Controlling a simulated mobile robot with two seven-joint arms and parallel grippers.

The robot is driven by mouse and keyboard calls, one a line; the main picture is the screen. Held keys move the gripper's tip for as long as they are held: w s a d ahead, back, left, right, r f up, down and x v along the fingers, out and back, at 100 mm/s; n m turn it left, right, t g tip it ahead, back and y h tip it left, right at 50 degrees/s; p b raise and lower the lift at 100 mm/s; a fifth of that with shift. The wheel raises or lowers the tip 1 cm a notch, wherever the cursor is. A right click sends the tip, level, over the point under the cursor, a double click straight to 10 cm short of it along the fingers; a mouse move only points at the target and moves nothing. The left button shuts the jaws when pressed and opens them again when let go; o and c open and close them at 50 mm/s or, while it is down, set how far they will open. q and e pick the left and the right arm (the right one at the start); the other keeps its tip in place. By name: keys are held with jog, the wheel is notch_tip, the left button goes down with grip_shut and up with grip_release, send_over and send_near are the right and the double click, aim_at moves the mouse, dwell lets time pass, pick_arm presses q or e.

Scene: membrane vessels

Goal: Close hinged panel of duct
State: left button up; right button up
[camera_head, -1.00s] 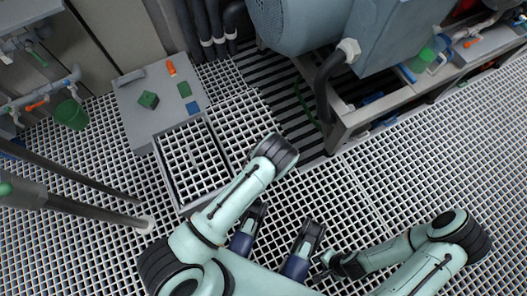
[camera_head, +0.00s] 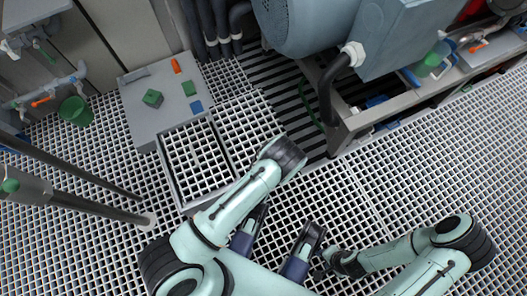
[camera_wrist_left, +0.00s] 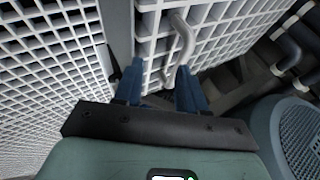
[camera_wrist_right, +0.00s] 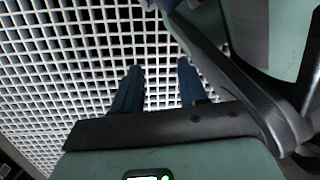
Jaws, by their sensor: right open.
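A white grating panel (camera_wrist_left: 210,25) with a bent grey handle (camera_wrist_left: 185,40) fills the upper middle of the left wrist view. Dark space shows beyond its lower right edge. My left gripper (camera_wrist_left: 158,68) is open; the handle's lower end appears between and just beyond its fingertips, but I cannot tell if they touch. In the head view a grey-framed grating section (camera_head: 168,175) lies in the floor left of my left arm; I cannot tell how far it is open. My right gripper (camera_wrist_right: 159,66) is open and empty above floor grating.
A grey box top (camera_head: 142,108) with small coloured blocks adjoins the framed section. A large grey-blue motor (camera_head: 305,25) on a metal base (camera_head: 345,125) stands at the back. Sloping poles (camera_head: 95,205) stand at left, near a green bucket (camera_head: 75,110). Floor at right is clear.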

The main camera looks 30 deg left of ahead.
pick_arm(q)
jog(key=p+v, duration=0.3)
jog(key=v, duration=0.7)
jog(key=shift+w+a+r, duration=0.2)
jog(key=shift+w+r, duration=0.05)
jog(key=shift+w, duration=0.1)
pick_arm(e)
jog(key=w+a+r+t, duration=0.1)
jog(key=w+r+t, duration=0.1)
jog(key=w+r, duration=0.3)
jog(key=w, duration=0.2)
jog(key=shift+w+r+n+t, duration=0.3)
jog(key=shift+r+t, duration=0.05)
jog(key=shift+t, duration=0.05)
